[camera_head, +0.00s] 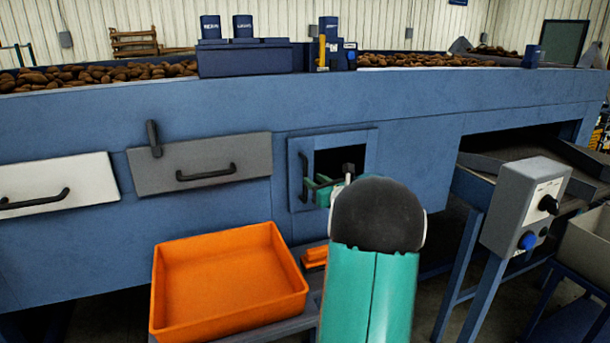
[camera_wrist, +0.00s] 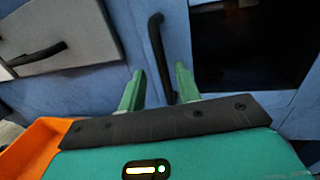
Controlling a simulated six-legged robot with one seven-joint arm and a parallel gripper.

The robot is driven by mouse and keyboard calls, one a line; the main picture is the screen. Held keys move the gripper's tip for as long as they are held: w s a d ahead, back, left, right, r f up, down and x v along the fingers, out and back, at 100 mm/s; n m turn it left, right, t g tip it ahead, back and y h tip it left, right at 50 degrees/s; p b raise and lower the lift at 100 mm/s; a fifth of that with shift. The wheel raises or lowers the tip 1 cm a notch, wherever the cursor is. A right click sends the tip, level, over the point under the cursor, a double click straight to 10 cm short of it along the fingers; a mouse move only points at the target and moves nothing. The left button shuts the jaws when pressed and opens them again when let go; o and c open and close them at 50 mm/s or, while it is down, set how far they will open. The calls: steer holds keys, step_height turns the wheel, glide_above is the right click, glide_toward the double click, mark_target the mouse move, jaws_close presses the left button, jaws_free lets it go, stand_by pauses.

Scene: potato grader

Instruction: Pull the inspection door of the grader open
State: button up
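The inspection door (camera_head: 297,148) is a blue panel on the grader's (camera_head: 420,140) front, with a dark square window or opening. It looks flush with the front. Its black upright bar handle (camera_head: 304,176) is on the left side. In the wrist view the handle (camera_wrist: 157,40) runs down between the two green fingers of my gripper (camera_wrist: 158,80). The fingers stand apart, with a gap on the left; the right finger is close to the bar, and contact cannot be told. In the head view my gripper (camera_head: 313,187) is at the handle's lower part, partly hidden by my arm.
A grey panel (camera_head: 235,155) and a white panel (camera_head: 85,170) with black handles are to the left. An orange tray (camera_head: 230,238) stands below, left of my arm. A grey control box (camera_head: 525,205) is at the right. Potatoes (camera_head: 100,75) lie along the top.

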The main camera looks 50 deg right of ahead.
mark_target(307, 175)
steer(key=x, duration=0.6)
steer(key=shift+w, duration=0.1)
jaws_close()
